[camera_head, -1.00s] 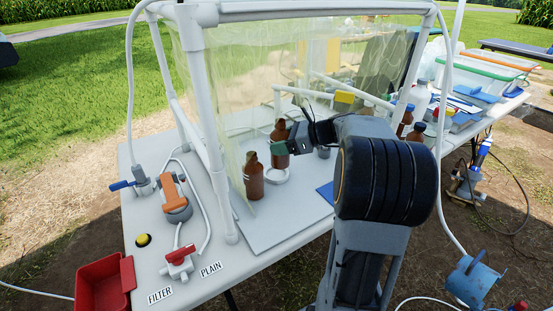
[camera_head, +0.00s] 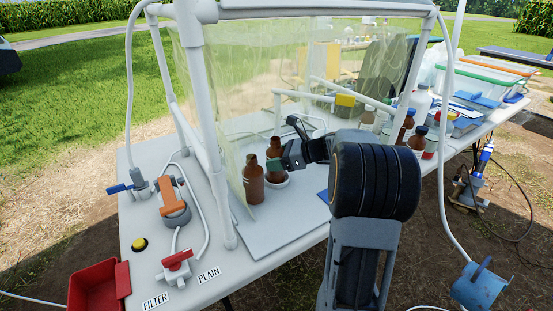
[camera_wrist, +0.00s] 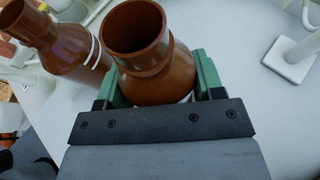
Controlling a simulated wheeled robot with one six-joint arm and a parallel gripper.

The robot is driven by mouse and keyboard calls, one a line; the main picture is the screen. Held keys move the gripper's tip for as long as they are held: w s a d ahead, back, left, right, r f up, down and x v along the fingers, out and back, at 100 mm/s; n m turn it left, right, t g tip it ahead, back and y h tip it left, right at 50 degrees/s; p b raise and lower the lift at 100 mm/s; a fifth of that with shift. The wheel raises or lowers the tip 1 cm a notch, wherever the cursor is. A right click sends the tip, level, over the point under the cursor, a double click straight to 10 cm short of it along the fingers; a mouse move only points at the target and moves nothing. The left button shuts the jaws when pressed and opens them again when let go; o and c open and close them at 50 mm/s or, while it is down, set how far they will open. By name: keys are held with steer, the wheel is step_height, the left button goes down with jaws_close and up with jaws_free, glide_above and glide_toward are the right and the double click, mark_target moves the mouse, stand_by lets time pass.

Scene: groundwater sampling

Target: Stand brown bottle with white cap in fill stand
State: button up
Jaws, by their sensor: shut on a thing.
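A brown bottle (camera_head: 274,149) is upright between the green fingers of my gripper (camera_head: 276,164), its mouth open and without a cap. It fills the middle of the wrist view (camera_wrist: 140,62), with the gripper (camera_wrist: 160,84) shut around its body. I see no white cap on either bottle.
A clear curtain on a white pipe frame (camera_head: 205,95) surrounds the work area. Red and orange valves (camera_head: 177,262) are at left, by a red bin (camera_head: 98,286). Blue-capped brown bottles (camera_head: 417,139) stand at right. The front of the white board (camera_head: 275,230) is clear.

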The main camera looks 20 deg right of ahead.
steer(key=o, duration=1.1)
steer(key=shift+s+d+r, duration=0.15)
steer(key=p+v, duration=0.2)
steer(key=v, duration=0.9)
steer(key=shift+s+d+p, duration=0.2)
steer(key=shift+s+p, duration=0.05)
steer(key=shift+p, duration=0.1)
